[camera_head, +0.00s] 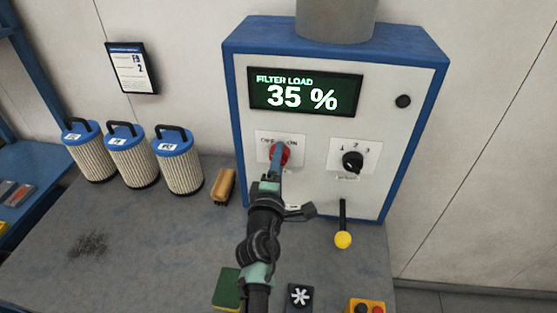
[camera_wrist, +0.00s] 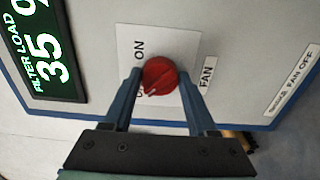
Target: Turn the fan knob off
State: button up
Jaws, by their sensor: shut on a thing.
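The red fan knob (camera_head: 282,154) sits on a white label plate on the front of the filter cabinet, under the display. In the wrist view the red knob (camera_wrist: 159,76) is between the two blue fingers of my gripper (camera_wrist: 160,82), which is shut on it. A dark mark on the knob points to the lower left there, toward the label end opposite ON. That end's word is partly hidden by a finger. In the head view my gripper (camera_head: 278,160) covers part of the knob and its label.
The filter cabinet (camera_head: 236,130) shows "FILTER LOAD 35 %" on its display (camera_head: 306,92). A black selector knob (camera_head: 353,161) and a yellow-tipped lever (camera_head: 343,239) are to the right. A brush (camera_head: 223,187) and filter cartridges (camera_head: 131,160) stand left on the bench.

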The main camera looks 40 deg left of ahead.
dwell(0.4)
jog(key=o, duration=1.4)
jog(key=shift+c, duration=0.2)
jog(key=p+v, duration=0.5)
jog(key=v, duration=0.8)
